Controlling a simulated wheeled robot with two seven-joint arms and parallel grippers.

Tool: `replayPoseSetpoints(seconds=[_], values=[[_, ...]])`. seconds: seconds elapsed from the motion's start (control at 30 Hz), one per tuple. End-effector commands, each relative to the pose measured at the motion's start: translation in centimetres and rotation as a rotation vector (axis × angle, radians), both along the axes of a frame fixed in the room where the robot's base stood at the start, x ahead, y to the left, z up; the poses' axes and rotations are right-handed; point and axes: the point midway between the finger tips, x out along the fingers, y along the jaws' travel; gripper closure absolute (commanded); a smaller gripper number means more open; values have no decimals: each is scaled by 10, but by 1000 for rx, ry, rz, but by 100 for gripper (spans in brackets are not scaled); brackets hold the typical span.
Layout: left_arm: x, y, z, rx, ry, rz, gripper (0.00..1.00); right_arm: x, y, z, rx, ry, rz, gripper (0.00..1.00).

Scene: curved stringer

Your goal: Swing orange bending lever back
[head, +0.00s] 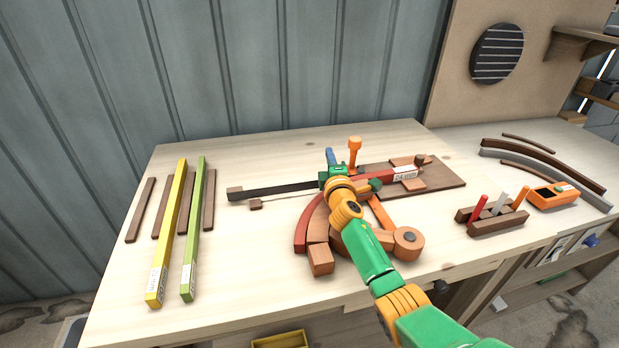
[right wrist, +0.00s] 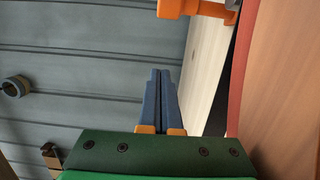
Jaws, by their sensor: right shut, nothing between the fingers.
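The orange bending lever (head: 381,214) runs over the wooden bending form on the bench, partly hidden behind my right arm. An upright orange handle (head: 354,153) stands at the back, apparently on the lever's far end; the join is hidden. An orange part also shows at the top of the right wrist view (right wrist: 185,8). My right gripper (head: 330,153) is shut and empty, with its blue fingers together just left of the handle. The fingers also show in the right wrist view (right wrist: 160,72), with a gap to the orange part. My left gripper is not in view.
A dark strip (head: 275,191) and a red strip (head: 372,181) lie at the form. Yellow (head: 167,235) and green (head: 193,230) bars lie at left. A marker block (head: 491,220) and orange device (head: 552,195) sit at right.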

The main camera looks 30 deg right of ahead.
Motion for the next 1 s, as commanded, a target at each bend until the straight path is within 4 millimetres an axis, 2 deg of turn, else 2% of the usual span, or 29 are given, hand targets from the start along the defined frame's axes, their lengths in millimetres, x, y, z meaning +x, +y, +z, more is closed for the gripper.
replayPoseSetpoints(seconds=[0.03,0.4,0.57,1.0], values=[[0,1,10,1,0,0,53,-7,6,5,1,2,1,100],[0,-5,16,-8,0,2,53,-53,52,-1,2,1,1,100],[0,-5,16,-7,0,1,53,-60,58,0,2,1,0,100],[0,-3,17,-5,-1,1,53,-60,58,1,1,1,0,100]])
